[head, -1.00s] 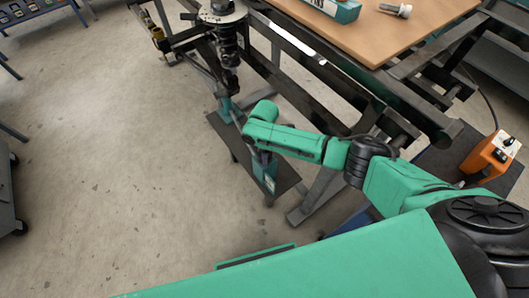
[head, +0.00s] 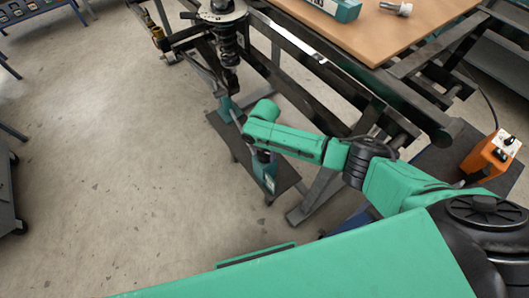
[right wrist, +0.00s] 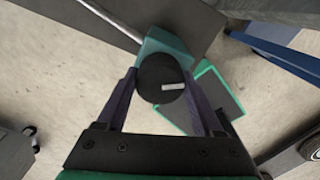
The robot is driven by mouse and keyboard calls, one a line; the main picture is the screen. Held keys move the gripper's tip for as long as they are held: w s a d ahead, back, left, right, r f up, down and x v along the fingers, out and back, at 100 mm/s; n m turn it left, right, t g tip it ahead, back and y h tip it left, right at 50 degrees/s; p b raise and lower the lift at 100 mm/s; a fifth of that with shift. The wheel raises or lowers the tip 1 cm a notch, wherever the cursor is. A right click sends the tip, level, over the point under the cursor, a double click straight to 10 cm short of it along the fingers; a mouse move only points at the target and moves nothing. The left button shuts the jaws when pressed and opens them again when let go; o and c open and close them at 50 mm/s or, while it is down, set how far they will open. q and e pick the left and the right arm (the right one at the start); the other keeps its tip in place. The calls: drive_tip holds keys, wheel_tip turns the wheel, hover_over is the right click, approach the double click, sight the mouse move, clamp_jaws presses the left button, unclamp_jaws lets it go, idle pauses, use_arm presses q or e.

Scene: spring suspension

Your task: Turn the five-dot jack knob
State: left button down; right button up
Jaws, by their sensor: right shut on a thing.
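The black round knob (right wrist: 158,70) with a short white mark on its face sits in the right wrist view between the two fingers of my right gripper (right wrist: 160,78). The gripper is shut on the knob, one finger on each side. Behind the knob is the teal body of the jack (right wrist: 166,43). In the head view the teal jack box (head: 265,175) stands low, below my right gripper (head: 262,152), and the forearm hides part of it. I can make out no dots on the knob. My left gripper is not in view.
A dark plate (head: 228,137) lies under the jack, near the floor. A black spring strut (head: 226,52) stands upright at the back. The wooden table (head: 400,35) and its dark metal frame are close to my right arm. Open floor (head: 110,150) is on the left.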

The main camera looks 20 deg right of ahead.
sight(265, 152)
drive_tip(key=n, duration=0.5)
drive_tip(key=shift+f+n+b, duration=0.1)
drive_tip(key=shift+n+b, duration=0.2)
drive_tip(key=n, duration=0.6)
drive_tip(key=shift+s+b, duration=0.1)
drive_tip(key=shift+b, duration=0.3)
drive_tip(key=o, duration=1.4)
wheel_tip(265, 152, up, 15)
drive_tip(key=p, duration=1.3)
drive_tip(key=shift+f, duration=0.1)
